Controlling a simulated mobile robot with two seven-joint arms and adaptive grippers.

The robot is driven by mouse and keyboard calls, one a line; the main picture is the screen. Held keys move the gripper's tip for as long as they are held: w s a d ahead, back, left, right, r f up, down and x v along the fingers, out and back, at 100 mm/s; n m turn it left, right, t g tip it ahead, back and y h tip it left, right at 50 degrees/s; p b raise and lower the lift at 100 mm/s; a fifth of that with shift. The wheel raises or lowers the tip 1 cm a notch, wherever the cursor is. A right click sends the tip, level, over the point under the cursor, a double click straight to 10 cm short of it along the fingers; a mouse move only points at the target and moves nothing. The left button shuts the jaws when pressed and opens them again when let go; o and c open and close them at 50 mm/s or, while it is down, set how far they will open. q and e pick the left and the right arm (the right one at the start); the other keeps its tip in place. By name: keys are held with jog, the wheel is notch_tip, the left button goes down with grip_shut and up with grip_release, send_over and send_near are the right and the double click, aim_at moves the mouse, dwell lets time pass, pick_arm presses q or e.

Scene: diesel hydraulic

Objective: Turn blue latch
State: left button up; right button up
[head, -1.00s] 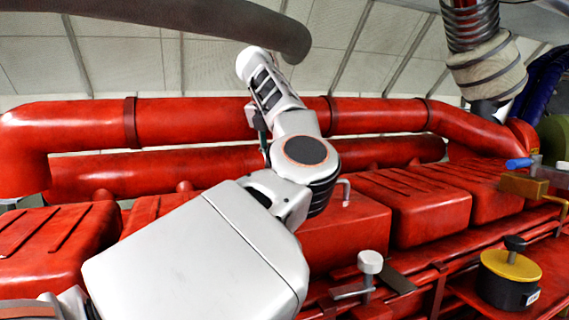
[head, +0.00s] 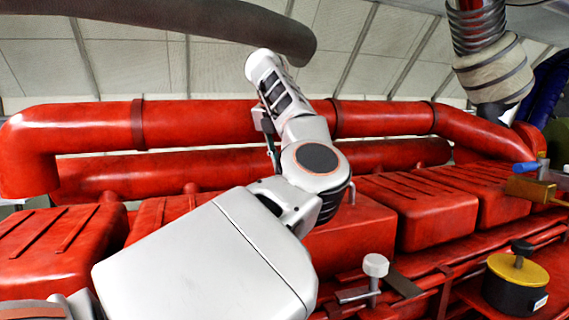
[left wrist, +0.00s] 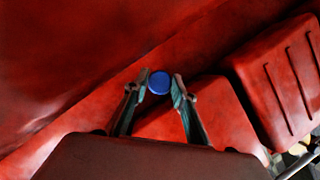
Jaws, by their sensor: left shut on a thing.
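A round blue piece (left wrist: 159,83), seen end-on, sits between the fingertips of my left gripper (left wrist: 162,81) in the left wrist view. The fingers are closed about it from both sides. In the head view my left gripper (head: 271,150) is mostly hidden behind my arm links, near the red pipes. The blue piece it holds does not show there. A blue handle (head: 525,168) on a brass fitting stands at the far right of the head view, well apart from this gripper. I cannot tell which blue part is the latch. My right gripper is not in view.
Thick red pipes (head: 390,120) run across the back, with ribbed red covers (head: 430,210) below. A white-topped knob (head: 376,265) and a yellow-topped black cap (head: 517,270) stand at the lower right. A dark pipe (head: 200,20) hangs overhead.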

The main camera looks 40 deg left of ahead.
pick_arm(q)
jog(key=n+y, duration=0.1)
jog(key=n, duration=0.3)
jog(key=shift+d+g+p, duration=0.1)
jog(key=shift+g+p, duration=0.3)
jog(key=n+g+y, duration=0.1)
jog(key=n, duration=0.3)
jog(key=n+g, duration=0.1)
jog(key=n, duration=0.1)
jog(key=n+g+y, duration=0.1)
jog(key=n, duration=0.2)
jog(key=shift+w+r, duration=0.1)
jog(key=shift+w, duration=0.05)
jog(key=shift+n+g, duration=0.6)
jog(key=shift+n, duration=1.4)
jog(key=o, duration=1.1)
jog(key=shift+w, duration=0.1)
jog(key=shift+d, duration=0.1)
